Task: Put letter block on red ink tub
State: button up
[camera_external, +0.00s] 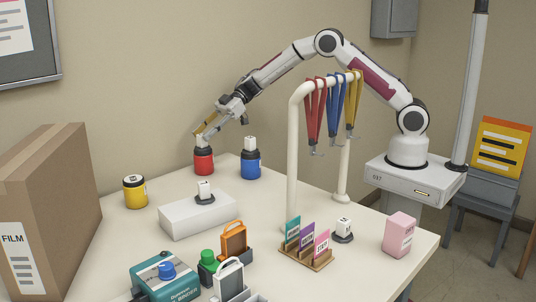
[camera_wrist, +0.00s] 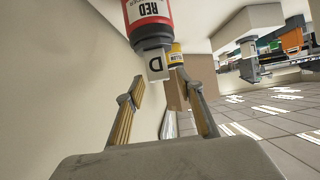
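The red ink tub (camera_external: 204,162) stands upright near the back of the table, with a white letter block (camera_external: 199,142) on its black top. In the wrist view the tub (camera_wrist: 147,10) appears upside down, and the block (camera_wrist: 156,65) shows the letter D. My gripper (camera_external: 203,131) is just above and beside this block. In the wrist view my gripper (camera_wrist: 160,78) has its two fingers apart, with nothing held between them. The block lies just beyond the fingertips; I cannot tell whether they touch it.
A blue tub (camera_external: 250,165) with a white block on top stands right of the red one. A yellow tub (camera_external: 135,192) has no block. White blocks on black stands sit on a white box (camera_external: 199,216) and near a pink carton (camera_external: 399,235). A white rack (camera_external: 294,160) holds coloured hanging tools.

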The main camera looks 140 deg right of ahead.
jog(key=v, duration=1)
jog(key=shift+s, duration=0.3)
jog(key=shift+w+r, duration=0.1)
jog(key=shift+r, duration=0.1)
jog(key=w+a+r+h, duration=0.45)
jog(key=w+r, duration=0.35)
jog(key=r, duration=0.4)
jog(key=a+r+m+h, duration=0.1)
jog(key=a+r, duration=0.3)
jog(key=a, duration=0.2)
jog(key=a+r+h, duration=0.2)
jog(key=a+r, duration=0.1)
jog(key=a, duration=0.3)
jog(key=s+a+f+g+y, duration=0.2)
jog(key=s+a+f, duration=0.2)
jog(key=s+a, duration=0.5)
jog(key=s+a+f+g+y, duration=0.2)
jog(key=s+a, duration=0.7)
jog(key=a, duration=0.7)
jog(key=s+a+f+n+g+y, duration=0.1)
jog(key=s+a+f+g+y, duration=0.1)
jog(key=s+a+f, duration=0.4)
jog(key=s+a+y, duration=0.1)
jog(key=s+a, duration=0.2)
jog(key=a, duration=0.3)
jog(key=shift+a+f+g+y, duration=0.15)
jog(key=shift+a+g+y, duration=0.1)
jog(key=shift+g+y, duration=0.1)
